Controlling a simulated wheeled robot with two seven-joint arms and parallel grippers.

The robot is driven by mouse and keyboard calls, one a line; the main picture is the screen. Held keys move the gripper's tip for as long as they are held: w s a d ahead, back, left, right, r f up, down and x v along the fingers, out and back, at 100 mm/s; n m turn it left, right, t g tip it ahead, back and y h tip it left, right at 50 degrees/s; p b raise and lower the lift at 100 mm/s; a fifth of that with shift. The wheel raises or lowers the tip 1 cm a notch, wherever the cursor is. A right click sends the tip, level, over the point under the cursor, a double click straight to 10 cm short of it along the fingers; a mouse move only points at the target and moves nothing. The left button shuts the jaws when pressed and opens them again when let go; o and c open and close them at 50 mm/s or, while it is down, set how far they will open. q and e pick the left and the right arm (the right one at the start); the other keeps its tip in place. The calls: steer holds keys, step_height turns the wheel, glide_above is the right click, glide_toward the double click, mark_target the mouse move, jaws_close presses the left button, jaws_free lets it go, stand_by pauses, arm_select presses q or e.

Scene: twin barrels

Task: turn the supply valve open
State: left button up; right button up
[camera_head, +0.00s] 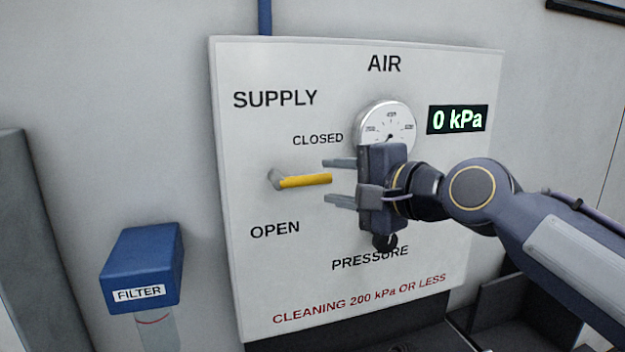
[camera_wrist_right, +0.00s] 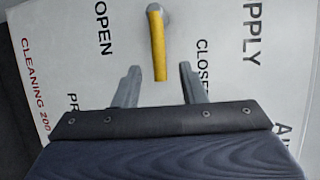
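The supply valve's yellow lever (camera_head: 306,181) points right from its grey pivot on the white panel, at a height between the words CLOSED and OPEN. My right gripper (camera_head: 338,181) is open, its two fingers pointing left, one above and one below the lever's free end in the head view. In the right wrist view the yellow lever (camera_wrist_right: 158,46) lies ahead of the gap between the open fingers (camera_wrist_right: 158,78), and neither finger appears to touch it. My left gripper is not in view.
A round gauge (camera_head: 388,122) and a display (camera_head: 457,119) reading 0 kPa sit on the panel (camera_head: 350,295). A dark knob (camera_head: 384,242) shows above the word PRESSURE, below my gripper. A blue filter box (camera_head: 142,262) stands at the lower left.

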mark_target(316, 181)
steer(key=x, duration=0.6)
steer(key=shift+a+p, duration=0.15)
steer(key=shift+p, duration=0.15)
steer(key=shift+s, duration=0.1)
jaws_close()
